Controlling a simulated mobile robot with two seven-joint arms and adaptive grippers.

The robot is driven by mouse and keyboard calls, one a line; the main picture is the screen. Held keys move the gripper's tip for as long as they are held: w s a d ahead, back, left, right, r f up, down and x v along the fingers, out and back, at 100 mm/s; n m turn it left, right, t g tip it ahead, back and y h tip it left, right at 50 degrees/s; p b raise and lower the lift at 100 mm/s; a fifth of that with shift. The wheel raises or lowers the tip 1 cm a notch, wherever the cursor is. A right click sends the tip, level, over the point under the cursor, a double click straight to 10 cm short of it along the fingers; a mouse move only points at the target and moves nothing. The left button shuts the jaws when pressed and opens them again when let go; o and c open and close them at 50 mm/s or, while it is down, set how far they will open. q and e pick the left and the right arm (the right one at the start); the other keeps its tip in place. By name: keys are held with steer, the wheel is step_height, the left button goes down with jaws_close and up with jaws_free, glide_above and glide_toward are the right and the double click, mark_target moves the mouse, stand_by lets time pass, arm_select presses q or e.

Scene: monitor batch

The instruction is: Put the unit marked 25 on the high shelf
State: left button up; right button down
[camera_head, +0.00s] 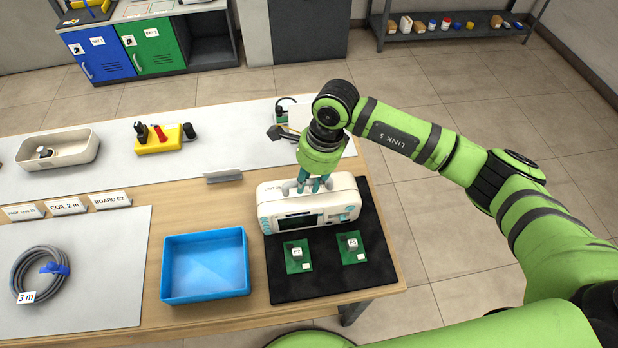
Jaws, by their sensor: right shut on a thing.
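A white monitor unit (340,214) with a dark screen and teal corners is at the back half of the black mat (290,288). Its marking is too small to read. My right gripper (310,187) points down from above and is shut on the unit's top handle; the fingertips are partly hidden. I cannot tell whether the unit touches the mat. My left gripper is not in view. A grey shelf rack (455,35) with several small items stands at the far back right; I cannot tell whether it is the high shelf.
Two green boards (298,264) lie on the mat in front of the unit. A blue tray (205,297) stands to its left, with a coiled grey cable (22,272) further left. A yellow tool holder (158,146) is at the back. Floor right of the table is clear.

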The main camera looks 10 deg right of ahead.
steer(key=c, duration=1.1)
jaws_free()
